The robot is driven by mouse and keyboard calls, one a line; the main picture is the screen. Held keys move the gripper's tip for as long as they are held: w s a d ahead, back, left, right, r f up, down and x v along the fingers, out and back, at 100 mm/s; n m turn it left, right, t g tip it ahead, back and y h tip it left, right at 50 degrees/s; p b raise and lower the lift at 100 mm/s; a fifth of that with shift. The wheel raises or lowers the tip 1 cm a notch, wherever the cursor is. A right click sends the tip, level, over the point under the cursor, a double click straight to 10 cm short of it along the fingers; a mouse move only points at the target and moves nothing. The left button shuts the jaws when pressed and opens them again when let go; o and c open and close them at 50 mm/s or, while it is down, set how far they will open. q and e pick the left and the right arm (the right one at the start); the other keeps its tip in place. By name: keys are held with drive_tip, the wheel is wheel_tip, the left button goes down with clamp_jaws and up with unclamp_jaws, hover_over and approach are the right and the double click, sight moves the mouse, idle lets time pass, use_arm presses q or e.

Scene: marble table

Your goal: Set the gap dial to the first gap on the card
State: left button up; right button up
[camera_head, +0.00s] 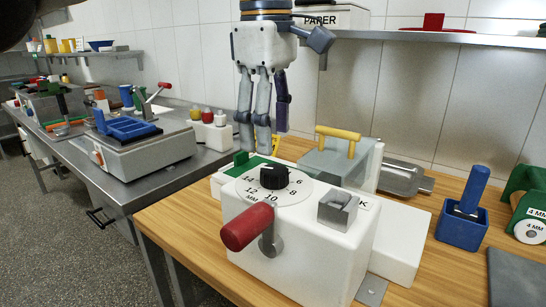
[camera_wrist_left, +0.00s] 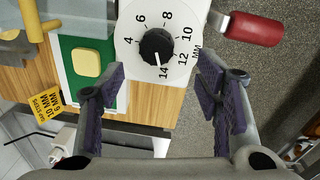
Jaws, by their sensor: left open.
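The gap dial is a white disc (camera_head: 297,190) with a black knob (camera_head: 274,177) on top of a white machine. In the left wrist view the knob (camera_wrist_left: 157,46) has a white pointer mark directed at 14. The yellow card (camera_wrist_left: 45,101) lies at the left of that view; I can make out 10 MM and 8 MM under a small heading. My left gripper (camera_head: 262,138) points down behind and above the dial. In the wrist view its fingers are spread wide and empty, with the knob beyond them. My right gripper is not in view.
A red handle (camera_head: 247,226) sticks out at the machine's front. A steel box (camera_head: 338,208) sits right of the dial. A green board (camera_wrist_left: 75,75) with a yellow block (camera_wrist_left: 87,63) lies beside the dial. A blue holder (camera_head: 461,228) stands on the wooden table at right.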

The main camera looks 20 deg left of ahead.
sight(272, 169)
use_arm(q)
drive_tip(key=f, duration=0.6)
drive_tip(key=shift+w+f+b, duration=0.15)
drive_tip(key=shift+w+b, duration=0.15)
drive_tip(key=shift+w, duration=0.05)
drive_tip(key=c, duration=1.2)
drive_tip(key=shift+o, duration=0.2)
